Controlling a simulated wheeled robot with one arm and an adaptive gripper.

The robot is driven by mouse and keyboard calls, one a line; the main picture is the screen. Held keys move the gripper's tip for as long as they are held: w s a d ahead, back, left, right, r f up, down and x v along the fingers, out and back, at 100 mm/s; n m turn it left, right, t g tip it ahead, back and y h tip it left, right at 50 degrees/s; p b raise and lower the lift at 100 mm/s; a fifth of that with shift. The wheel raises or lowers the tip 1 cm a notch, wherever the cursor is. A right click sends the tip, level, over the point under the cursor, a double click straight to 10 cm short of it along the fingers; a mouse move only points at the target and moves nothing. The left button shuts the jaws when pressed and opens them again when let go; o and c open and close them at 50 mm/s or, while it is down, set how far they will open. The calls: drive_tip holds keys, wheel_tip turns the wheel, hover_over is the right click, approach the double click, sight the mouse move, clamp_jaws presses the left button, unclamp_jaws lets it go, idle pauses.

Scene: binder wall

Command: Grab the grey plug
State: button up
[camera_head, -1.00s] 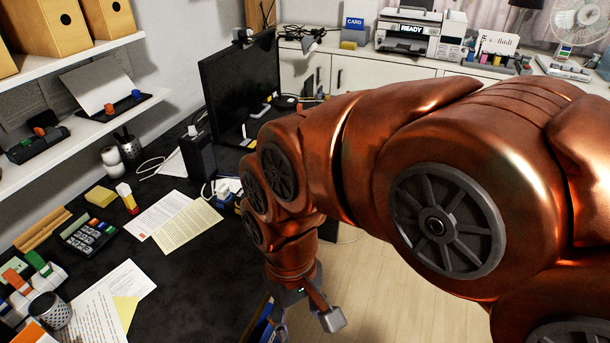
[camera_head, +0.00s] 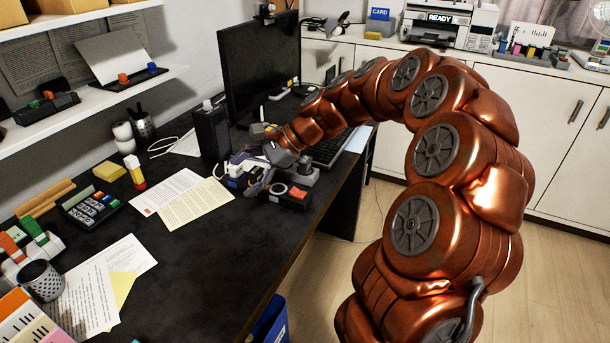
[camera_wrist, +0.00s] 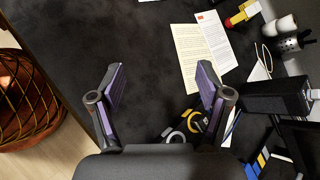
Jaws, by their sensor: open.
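My gripper (camera_head: 268,160) is over the far part of the black desk (camera_head: 200,262), beside the black speaker-like box. In the wrist view my gripper (camera_wrist: 160,82) has its two purple-padded fingers wide apart, with only bare desk between the tips. A cluster of small plug-like items (camera_head: 238,178) lies beside the gripper, partly covered by it. In the wrist view a small grey curved piece (camera_wrist: 173,136) shows low between the fingers, close to the palm. It may be the grey plug, but I cannot tell for sure.
A black box (camera_head: 211,132) stands upright left of the gripper, with the monitor (camera_head: 258,65) behind. A keyboard (camera_head: 325,150) and an orange-topped dark block (camera_head: 292,195) are close by. Papers (camera_head: 190,200) lie nearer.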

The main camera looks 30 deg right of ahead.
drive_tip(key=w+d+f+m+t+b, duration=0.2)
drive_tip(key=w+d+f+m, duration=0.1)
drive_tip(key=d, duration=0.4)
drive_tip(key=w+d+f+m+t+b, duration=0.1)
drive_tip(key=w+d+f+m+t, duration=0.2)
drive_tip(key=d, duration=0.4)
drive_tip(key=m+t+h+b, duration=0.2)
drive_tip(key=m+b, duration=0.1)
drive_tip(key=m, duration=0.4)
approach(310, 162)
drive_tip(key=x, duration=0.4)
drive_tip(key=shift+a+f, duration=0.2)
drive_tip(key=shift+f, duration=0.1)
drive_tip(key=shift+w+d+f, duration=0.1)
drive_tip(key=shift+w+f, duration=0.05)
drive_tip(key=shift+r+x, duration=0.1)
drive_tip(key=shift+x, duration=1.75)
drive_tip(key=shift+r+x, duration=0.15)
drive_tip(key=shift+x, duration=1.7)
drive_tip(key=shift+c, duration=0.4)
drive_tip(key=c, duration=1.2)
